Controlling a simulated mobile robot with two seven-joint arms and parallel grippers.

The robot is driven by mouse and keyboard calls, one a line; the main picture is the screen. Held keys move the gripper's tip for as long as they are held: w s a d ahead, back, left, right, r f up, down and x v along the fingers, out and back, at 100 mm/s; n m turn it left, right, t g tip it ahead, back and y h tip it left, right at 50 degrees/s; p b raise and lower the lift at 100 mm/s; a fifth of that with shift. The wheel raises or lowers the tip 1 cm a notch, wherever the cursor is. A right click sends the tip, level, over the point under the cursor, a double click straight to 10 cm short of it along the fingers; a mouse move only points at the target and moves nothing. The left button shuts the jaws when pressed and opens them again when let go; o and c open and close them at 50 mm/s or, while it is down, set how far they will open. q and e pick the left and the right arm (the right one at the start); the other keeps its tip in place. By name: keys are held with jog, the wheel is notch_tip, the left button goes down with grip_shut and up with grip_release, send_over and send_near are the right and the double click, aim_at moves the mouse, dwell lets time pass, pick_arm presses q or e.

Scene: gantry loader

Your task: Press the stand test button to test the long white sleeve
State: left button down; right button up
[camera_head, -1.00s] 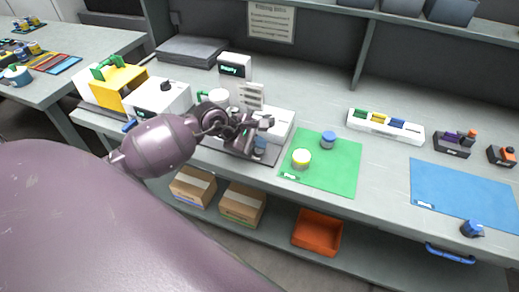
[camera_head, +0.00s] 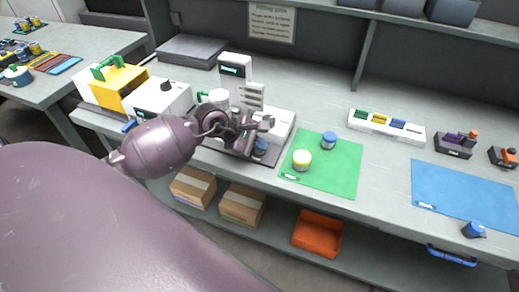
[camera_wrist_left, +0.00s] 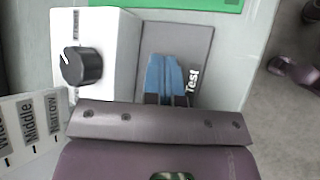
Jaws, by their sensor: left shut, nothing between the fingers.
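The test stand (camera_head: 235,69) is a white unit with a small green-lit display, on the bench at centre. A white cylinder (camera_head: 219,97), perhaps the long white sleeve, stands in front of it, partly behind my left gripper. My left gripper (camera_head: 264,123) is shut and empty over the stand's dark base plate. In the left wrist view a blue piece (camera_wrist_left: 165,76) lies at the fingers, beside the word Test on the grey plate (camera_wrist_left: 205,50). I cannot tell whether it touches the fingers. The button itself is not clearly visible. My right gripper is not in view.
A white box with a black knob (camera_wrist_left: 82,66) stands close by the left gripper. A green mat (camera_head: 335,178) with two jars lies to the right, then a blue mat (camera_head: 465,190). A yellow-and-white machine (camera_head: 122,87) stands left. An orange bin (camera_head: 317,233) is below.

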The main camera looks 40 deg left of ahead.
pick_arm(q)
jog(key=shift+f, duration=0.1)
dwell(0.5)
jog(key=shift+r+p, duration=0.4)
jog(key=shift+r, duration=0.4)
